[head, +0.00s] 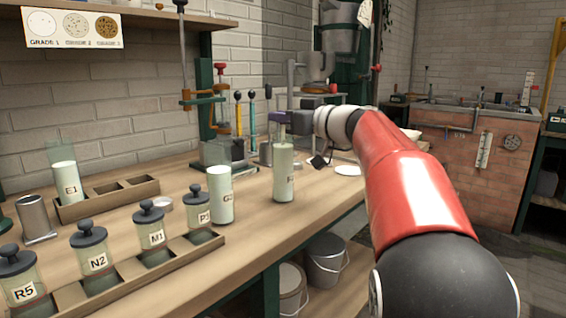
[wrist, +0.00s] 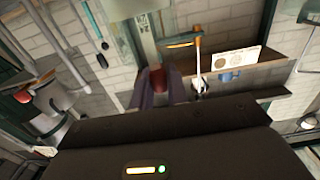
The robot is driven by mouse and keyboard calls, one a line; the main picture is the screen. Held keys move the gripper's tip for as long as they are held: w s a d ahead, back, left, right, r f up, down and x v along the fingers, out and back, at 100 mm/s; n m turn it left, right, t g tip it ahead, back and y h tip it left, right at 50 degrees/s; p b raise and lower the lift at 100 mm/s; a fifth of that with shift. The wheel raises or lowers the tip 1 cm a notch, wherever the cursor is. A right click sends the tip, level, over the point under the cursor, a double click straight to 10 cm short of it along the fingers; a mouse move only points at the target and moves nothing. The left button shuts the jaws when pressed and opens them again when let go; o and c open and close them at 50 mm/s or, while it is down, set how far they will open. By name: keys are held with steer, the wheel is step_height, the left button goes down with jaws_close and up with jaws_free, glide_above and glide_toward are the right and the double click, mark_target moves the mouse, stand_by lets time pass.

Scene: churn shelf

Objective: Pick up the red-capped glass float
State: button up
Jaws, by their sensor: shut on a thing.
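The red cap (wrist: 157,78) of the glass float sits between the two purple fingers of my gripper (wrist: 160,88) in the wrist view. A pale column with dark lettering (wrist: 143,30) extends beyond the cap; I cannot tell how much of it is float. In the head view my gripper (head: 281,118) is over the far part of the bench and shut. A tall, pale green glass cylinder (head: 283,170) stands upright directly below it. The cap is hidden there by the fingers. I cannot tell whether the float's lower end is inside the cylinder.
A milk-filled glass cylinder (head: 220,195) stands to the left. Several black-lidded jars (head: 150,232) sit in a wooden rack along the bench front. A stand with a red knob (head: 219,68) and yellow and blue rods rises behind. Buckets (head: 326,262) are under the bench.

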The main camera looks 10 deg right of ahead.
step_height(320, 180, up, 18)
steer(key=p, duration=0.3)
stand_by(0.4)
stand_by(0.4)
